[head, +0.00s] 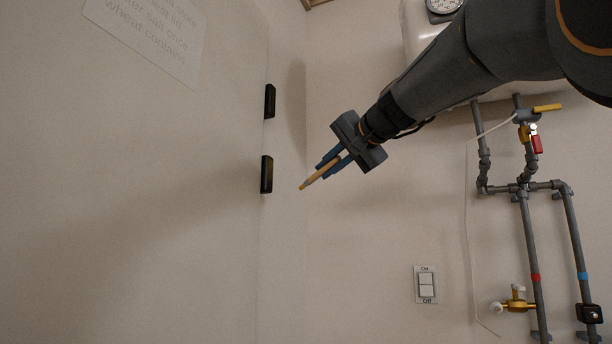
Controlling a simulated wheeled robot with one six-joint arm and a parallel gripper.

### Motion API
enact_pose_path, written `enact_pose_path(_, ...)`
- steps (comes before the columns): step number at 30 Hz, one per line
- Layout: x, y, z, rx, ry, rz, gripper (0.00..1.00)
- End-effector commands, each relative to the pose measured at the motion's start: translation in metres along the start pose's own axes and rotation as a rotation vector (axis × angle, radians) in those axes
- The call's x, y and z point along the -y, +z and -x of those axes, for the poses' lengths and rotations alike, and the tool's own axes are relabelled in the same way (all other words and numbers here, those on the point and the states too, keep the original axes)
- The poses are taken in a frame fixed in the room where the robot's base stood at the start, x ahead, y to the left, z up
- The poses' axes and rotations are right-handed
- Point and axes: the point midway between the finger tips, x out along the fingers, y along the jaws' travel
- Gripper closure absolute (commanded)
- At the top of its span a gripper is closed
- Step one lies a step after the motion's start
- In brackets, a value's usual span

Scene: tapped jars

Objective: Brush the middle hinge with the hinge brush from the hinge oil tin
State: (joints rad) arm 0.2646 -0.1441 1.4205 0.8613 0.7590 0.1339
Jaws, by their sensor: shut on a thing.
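Two black hinges show along the edge of the pale panel at the left: an upper hinge (270,101) and a lower hinge (266,174). With only two in view, I cannot tell for sure which is the middle one. My gripper (331,165) has blue fingers shut on the hinge brush (313,180), a thin tan stick with a yellowish tip. The brush slants down and left, its tip a little right of and below the lower hinge, apart from it in the picture. The hinge oil tin is not in view.
A printed sheet (150,35) is on the panel at upper left. At the right are grey pipes (531,240) with valves, a white tank (425,30) with a gauge, and a wall switch (426,285). The wall below my gripper is clear.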

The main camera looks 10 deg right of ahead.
Motion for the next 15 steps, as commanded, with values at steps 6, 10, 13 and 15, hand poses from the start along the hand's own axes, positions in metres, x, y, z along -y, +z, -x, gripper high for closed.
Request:
enact_pose_path(6,0.007,0.006,-0.010,0.003,-0.001,0.001,1.00)
enact_pose_path(10,0.014,0.012,-0.021,0.004,-0.002,0.001,1.00)
enact_pose_path(13,0.020,0.016,-0.029,0.004,-0.003,0.000,1.00)
enact_pose_path(15,0.023,0.019,-0.034,0.003,-0.002,0.000,1.00)
